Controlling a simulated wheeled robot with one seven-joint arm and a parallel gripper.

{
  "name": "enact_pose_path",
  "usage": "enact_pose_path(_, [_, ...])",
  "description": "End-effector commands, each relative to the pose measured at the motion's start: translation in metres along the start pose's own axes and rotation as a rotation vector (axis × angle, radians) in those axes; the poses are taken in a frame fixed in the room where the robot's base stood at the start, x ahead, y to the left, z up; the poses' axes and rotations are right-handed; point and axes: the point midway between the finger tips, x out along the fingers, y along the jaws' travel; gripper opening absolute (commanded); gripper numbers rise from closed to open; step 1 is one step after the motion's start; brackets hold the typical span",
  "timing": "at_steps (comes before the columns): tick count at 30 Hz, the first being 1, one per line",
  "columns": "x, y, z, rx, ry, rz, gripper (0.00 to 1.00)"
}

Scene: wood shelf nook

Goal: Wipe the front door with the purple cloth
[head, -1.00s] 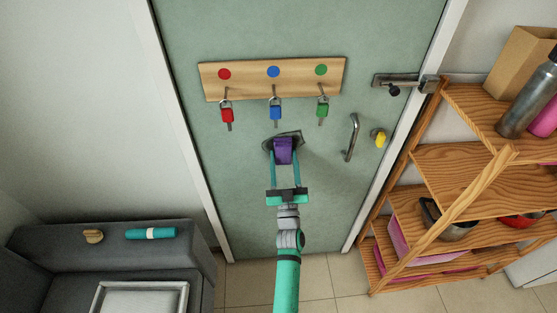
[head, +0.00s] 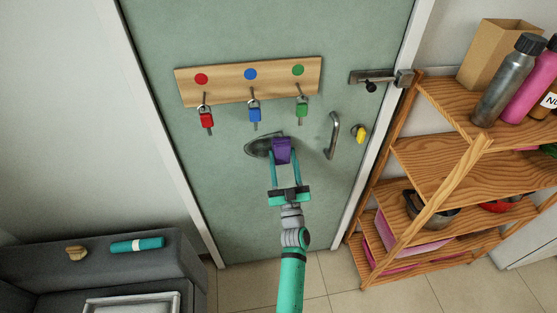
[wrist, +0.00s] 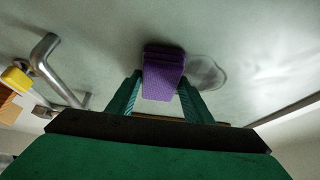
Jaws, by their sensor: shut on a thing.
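The pale green front door (head: 225,215) fills the middle of the head view. My gripper (head: 284,166) is shut on the purple cloth (head: 281,150), a folded pad that seems to be against the door below the key rack. The cloth also shows in the wrist view (wrist: 163,75), between the fingertips of my gripper (wrist: 160,97). A dark grey smudge (head: 257,146) on the door reaches out to the left of the cloth. In the wrist view the smudge (wrist: 206,72) shows to the cloth's right. The part behind the cloth is hidden.
A metal door handle (head: 332,136) and a yellow knob (head: 360,134) are to the right. A wooden shelf (head: 440,160) stands further right; a dark grey sofa (head: 185,262) is at lower left.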

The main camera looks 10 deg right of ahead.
Motion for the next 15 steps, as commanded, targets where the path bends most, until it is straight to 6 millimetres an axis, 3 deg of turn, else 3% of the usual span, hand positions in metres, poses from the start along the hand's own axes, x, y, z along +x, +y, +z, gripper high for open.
enact_pose_path(7, [0.001,0.02,0.001,-0.001,0.0,0.003,0.18])
enact_pose_path(15, [0.003,0.025,-0.001,-0.002,-0.001,0.004,0.18])
